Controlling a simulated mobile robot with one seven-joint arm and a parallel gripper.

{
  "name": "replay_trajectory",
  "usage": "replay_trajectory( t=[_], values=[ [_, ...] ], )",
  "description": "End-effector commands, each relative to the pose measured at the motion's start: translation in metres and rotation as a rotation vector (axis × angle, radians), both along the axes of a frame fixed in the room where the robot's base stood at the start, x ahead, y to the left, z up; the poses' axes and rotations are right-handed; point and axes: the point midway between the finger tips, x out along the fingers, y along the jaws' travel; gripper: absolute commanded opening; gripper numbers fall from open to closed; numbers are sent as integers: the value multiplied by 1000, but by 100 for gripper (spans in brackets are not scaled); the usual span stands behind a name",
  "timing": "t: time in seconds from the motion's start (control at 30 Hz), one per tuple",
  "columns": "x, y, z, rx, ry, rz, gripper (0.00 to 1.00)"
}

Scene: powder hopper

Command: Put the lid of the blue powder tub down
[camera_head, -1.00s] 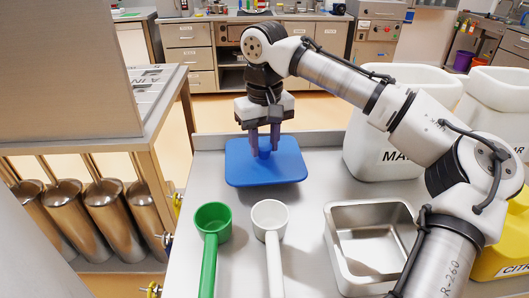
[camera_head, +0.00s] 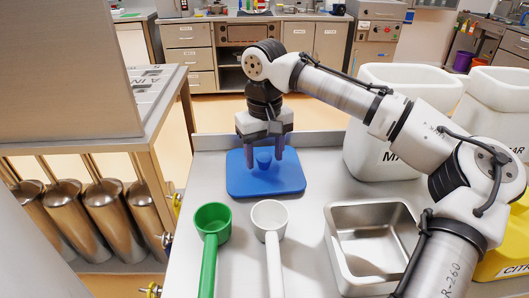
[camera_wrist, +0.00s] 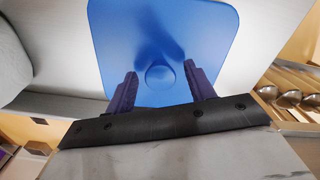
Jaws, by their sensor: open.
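The blue lid (camera_head: 266,183) lies flat on the grey bench top (camera_head: 310,220), behind the two scoops, with its knob (camera_head: 264,158) upward. My gripper (camera_head: 264,152) is open just above the lid, one finger on each side of the knob, with visible gaps. In the wrist view the blue lid (camera_wrist: 165,50) lies beyond the fingertips, and the round knob sits between my open gripper's fingers (camera_wrist: 160,82). The blue tub itself is not in view.
A steel pan (camera_head: 335,255) is at the right. A white tub (camera_head: 365,160) stands behind it. Steel cylinders (camera_head: 115,215) hang at the left.

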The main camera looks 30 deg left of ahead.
Motion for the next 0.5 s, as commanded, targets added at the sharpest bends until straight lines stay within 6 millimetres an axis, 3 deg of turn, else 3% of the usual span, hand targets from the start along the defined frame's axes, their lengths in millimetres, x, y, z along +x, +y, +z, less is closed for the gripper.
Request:
replay_trajectory(
  t=[0.17, 0.5],
  values=[
    [0, 1, 12, 2, 0, -1, 54],
    [0, 1, 83, 3, -2, -1, 54]
  ],
)
